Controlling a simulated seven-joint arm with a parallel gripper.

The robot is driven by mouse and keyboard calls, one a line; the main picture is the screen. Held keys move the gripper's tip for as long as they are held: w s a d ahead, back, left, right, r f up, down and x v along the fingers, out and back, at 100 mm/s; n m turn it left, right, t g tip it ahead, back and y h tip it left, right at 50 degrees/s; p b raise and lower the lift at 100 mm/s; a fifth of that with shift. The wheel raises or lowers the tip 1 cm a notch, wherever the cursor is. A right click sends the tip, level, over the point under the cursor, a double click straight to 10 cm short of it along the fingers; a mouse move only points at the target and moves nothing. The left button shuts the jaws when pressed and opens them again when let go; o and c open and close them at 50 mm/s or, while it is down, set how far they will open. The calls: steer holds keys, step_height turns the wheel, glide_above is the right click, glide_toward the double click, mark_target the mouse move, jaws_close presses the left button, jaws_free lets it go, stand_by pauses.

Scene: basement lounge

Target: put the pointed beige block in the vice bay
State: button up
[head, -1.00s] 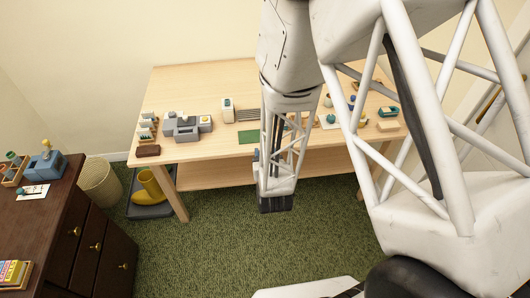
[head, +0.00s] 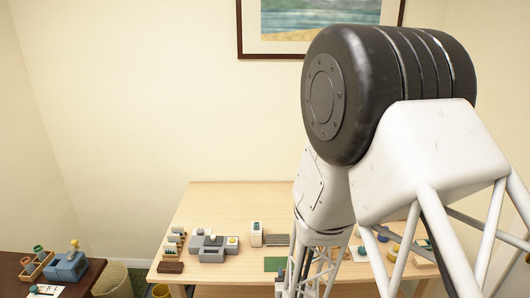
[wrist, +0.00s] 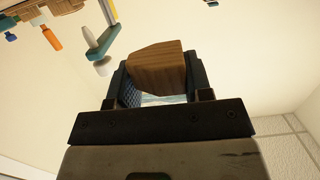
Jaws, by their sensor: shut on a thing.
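In the wrist view my gripper (wrist: 160,72) is shut on a wooden block (wrist: 157,62). The block is brown-beige with visible grain, and its visible end narrows on one side. It sits between the two finger pads. In the head view my gripper is not in frame; my arm runs down past the lower edge. A grey stepped block-like fixture (head: 208,244) stands on the left of the light wooden table (head: 235,200). I cannot tell for sure which thing is the vice bay.
A dark cabinet (head: 75,290) at the lower left bears a blue device (head: 66,267).

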steer(key=w+r, duration=0.4)
steer(key=w, duration=0.9)
steer(key=w+r, duration=0.3)
steer(key=w, duration=1)
steer(key=w+d, duration=0.5)
steer(key=w, duration=0.6)
steer(key=w+d+f, duration=0.1)
steer(key=w+d, duration=0.4)
steer(key=w, duration=0.6)
steer(key=shift+w+f, duration=0.15)
steer(key=shift+f, duration=0.05)
